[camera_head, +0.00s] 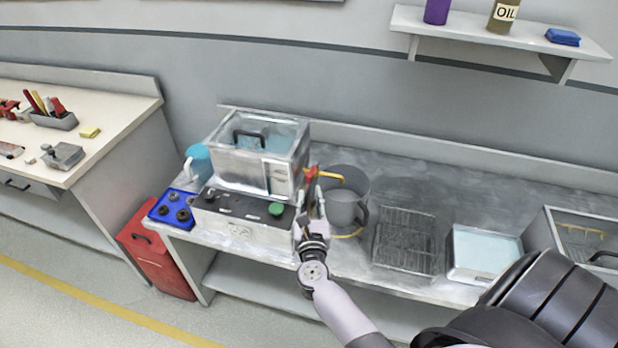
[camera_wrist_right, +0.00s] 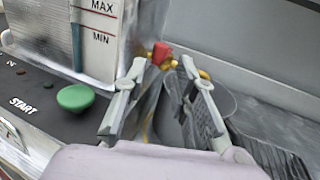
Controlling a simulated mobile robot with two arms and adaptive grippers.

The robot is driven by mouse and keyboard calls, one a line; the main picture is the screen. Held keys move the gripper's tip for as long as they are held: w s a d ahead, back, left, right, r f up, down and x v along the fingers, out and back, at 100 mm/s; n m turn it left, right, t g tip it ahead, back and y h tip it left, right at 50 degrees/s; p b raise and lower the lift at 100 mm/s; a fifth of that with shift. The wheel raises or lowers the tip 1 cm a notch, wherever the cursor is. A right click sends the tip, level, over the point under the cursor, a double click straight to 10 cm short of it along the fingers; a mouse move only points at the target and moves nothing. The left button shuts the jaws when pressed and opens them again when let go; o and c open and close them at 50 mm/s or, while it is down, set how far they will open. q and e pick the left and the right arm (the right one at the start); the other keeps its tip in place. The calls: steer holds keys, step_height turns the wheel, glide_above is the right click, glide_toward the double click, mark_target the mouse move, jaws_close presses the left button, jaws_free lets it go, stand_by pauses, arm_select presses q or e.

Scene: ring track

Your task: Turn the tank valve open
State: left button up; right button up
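The tank (camera_head: 232,165) is a metal box of bluish water, on a grey control unit at the bench's left part. Its valve has a red handle (camera_head: 311,174) and a yellow spout (camera_head: 332,176) on the tank's right side. The red handle (camera_wrist_right: 161,53) also shows in the right wrist view, just beyond the fingertips. My right gripper (camera_head: 313,203) is in front of the valve; in the wrist view its fingers (camera_wrist_right: 163,68) are apart, with the handle seen between them. Contact with the handle cannot be told. My left gripper is not in view.
A grey bucket (camera_head: 343,207) stands under the spout, right of my gripper. The control unit's green START button (camera_wrist_right: 75,97) is left of the fingers. A wire rack (camera_head: 404,240) and a white tray (camera_head: 482,250) lie further right. A blue jug (camera_head: 199,160) stands left.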

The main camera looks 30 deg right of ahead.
mark_target(309, 179)
steer(key=x, duration=0.6)
steer(key=shift+w+d+p, duration=0.1)
steer(key=shift+w+p, duration=0.05)
steer(key=shift+p, duration=0.25)
jaws_close()
